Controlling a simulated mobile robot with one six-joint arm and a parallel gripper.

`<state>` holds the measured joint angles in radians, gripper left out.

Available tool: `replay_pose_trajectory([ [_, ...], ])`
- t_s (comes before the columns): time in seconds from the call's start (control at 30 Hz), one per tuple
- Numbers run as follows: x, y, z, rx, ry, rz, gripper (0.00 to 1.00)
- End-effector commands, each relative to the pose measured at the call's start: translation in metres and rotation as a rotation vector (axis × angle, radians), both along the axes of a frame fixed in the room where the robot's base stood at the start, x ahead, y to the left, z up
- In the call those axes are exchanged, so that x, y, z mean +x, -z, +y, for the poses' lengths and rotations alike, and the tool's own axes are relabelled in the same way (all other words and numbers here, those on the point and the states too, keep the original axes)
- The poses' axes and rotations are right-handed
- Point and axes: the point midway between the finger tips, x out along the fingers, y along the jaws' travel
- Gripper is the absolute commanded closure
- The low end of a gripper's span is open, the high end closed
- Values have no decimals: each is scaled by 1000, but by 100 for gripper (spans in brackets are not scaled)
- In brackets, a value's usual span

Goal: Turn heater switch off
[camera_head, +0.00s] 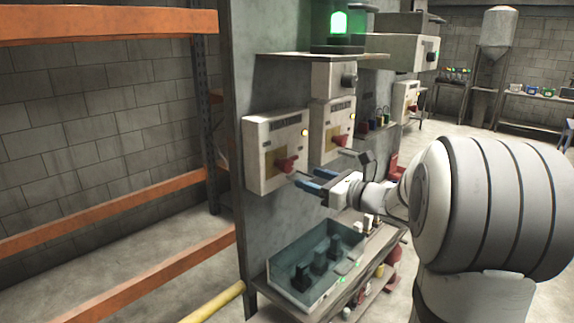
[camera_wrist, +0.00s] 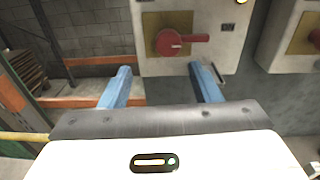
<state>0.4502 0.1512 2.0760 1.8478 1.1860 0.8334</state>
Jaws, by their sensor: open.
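Two pale switch boxes hang side by side on the grey panel. The left box (camera_head: 262,140) has a red rotary switch (camera_head: 285,165) on a tan plate and a lit yellow lamp (camera_head: 304,132). The right box (camera_head: 321,118) has a similar red switch (camera_head: 340,140). I cannot read which label says heater. My gripper (camera_head: 308,181) is open and empty, just in front of and below the left box's switch. In the wrist view, that red switch (camera_wrist: 178,42) lies beyond and above the gap between my blue fingers (camera_wrist: 160,84), its handle pointing right. The fingers do not appear to touch it.
A green lamp (camera_head: 338,22) glows on the shelf above. A blue-grey tray (camera_head: 275,277) with dark blocks stands on a lower shelf. Orange rack beams (camera_head: 110,212) and a yellow rail (camera_head: 215,303) are at left.

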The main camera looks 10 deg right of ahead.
Motion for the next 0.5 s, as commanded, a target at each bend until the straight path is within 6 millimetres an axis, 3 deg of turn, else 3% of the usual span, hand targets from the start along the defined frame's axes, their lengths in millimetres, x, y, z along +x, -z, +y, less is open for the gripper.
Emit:
replay_pose_trajectory([
  [0.13,12,-5,-5,48,27,-2,43],
  [0.5,57,-5,30,46,24,-1,43],
])
